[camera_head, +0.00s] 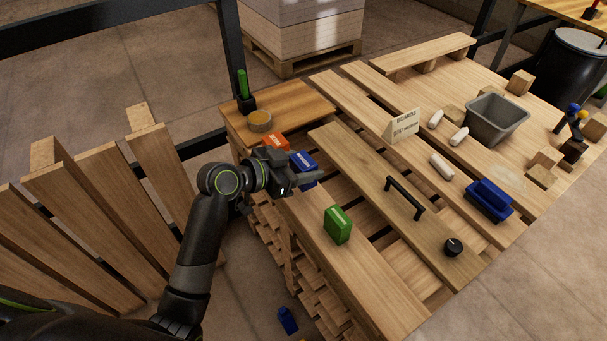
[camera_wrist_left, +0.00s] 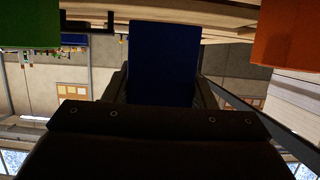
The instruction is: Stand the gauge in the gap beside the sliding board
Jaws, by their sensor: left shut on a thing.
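My left gripper (camera_head: 298,178) is shut on a blue block (camera_head: 304,160) over the near-left planks. In the left wrist view the blue block (camera_wrist_left: 163,60) sits between the two fingers. The fingers partly hide it in the head view, and I cannot tell if it touches the planks. The sliding board (camera_head: 360,165) lies lengthwise, with a black bar handle (camera_head: 404,197) and a black knob (camera_head: 453,247). A dark gap runs beside it on its near-left side. A green block (camera_head: 338,225) stands upright on the near plank, and an orange block (camera_head: 275,143) is just behind the gripper. My right gripper is not in view.
A "BOARDS" sign (camera_head: 402,125), white rolls (camera_head: 441,166), a blue tool (camera_head: 489,199), a grey bin (camera_head: 496,119) and wooden blocks occupy the far right side. A blue object (camera_head: 288,320) lies on the floor.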

